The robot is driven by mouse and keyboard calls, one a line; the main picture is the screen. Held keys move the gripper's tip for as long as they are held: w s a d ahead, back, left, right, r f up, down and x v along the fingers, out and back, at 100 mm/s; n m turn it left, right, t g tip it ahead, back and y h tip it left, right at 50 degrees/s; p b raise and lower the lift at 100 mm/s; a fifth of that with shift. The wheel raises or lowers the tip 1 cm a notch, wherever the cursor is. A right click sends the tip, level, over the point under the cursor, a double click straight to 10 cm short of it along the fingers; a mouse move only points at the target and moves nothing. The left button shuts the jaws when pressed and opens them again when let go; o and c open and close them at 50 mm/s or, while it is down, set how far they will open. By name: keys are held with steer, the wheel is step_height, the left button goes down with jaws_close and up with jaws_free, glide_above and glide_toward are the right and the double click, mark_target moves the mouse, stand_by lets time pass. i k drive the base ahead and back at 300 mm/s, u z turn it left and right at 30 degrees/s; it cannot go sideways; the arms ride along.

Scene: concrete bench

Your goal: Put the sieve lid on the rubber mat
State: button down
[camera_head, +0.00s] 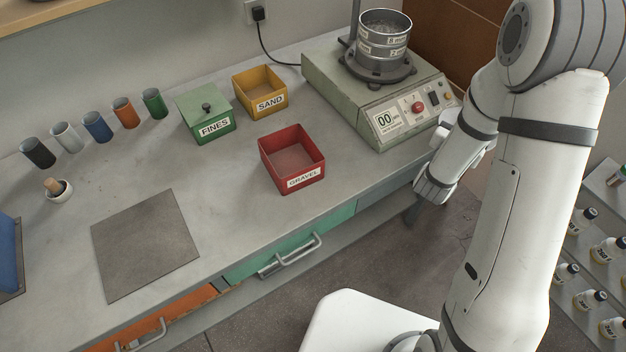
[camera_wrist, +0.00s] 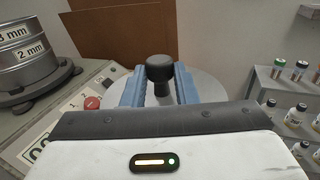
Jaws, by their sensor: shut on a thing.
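The sieve lid (camera_wrist: 210,87) is a pale round disc with a black knob, seen in the wrist view. My gripper (camera_wrist: 159,82) has its two blue fingers shut on the knob, one on each side. In the head view the gripper and lid are mostly hidden behind my arm, to the right of the shaker. The rubber mat (camera_head: 145,245) is a flat dark grey square on the bench at the front left. Its top is bare. My gripper is far to the right of it.
The sieve stack (camera_head: 384,42) stands open-topped on the green shaker (camera_head: 375,90). A red gravel box (camera_head: 292,165), yellow sand box (camera_head: 260,92) and green fines box (camera_head: 206,118) stand between shaker and mat. Bottles (camera_head: 590,298) stand at right.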

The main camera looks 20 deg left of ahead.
mark_target(142, 240)
steer(key=z, duration=0.1)
steer(key=i, duration=0.1)
steer(key=u, duration=2.95)
steer(key=i, duration=0.2)
steer(key=u, duration=1.85)
steer(key=k, duration=1)
steer(key=z, duration=0.45)
steer(key=i, duration=1.05)
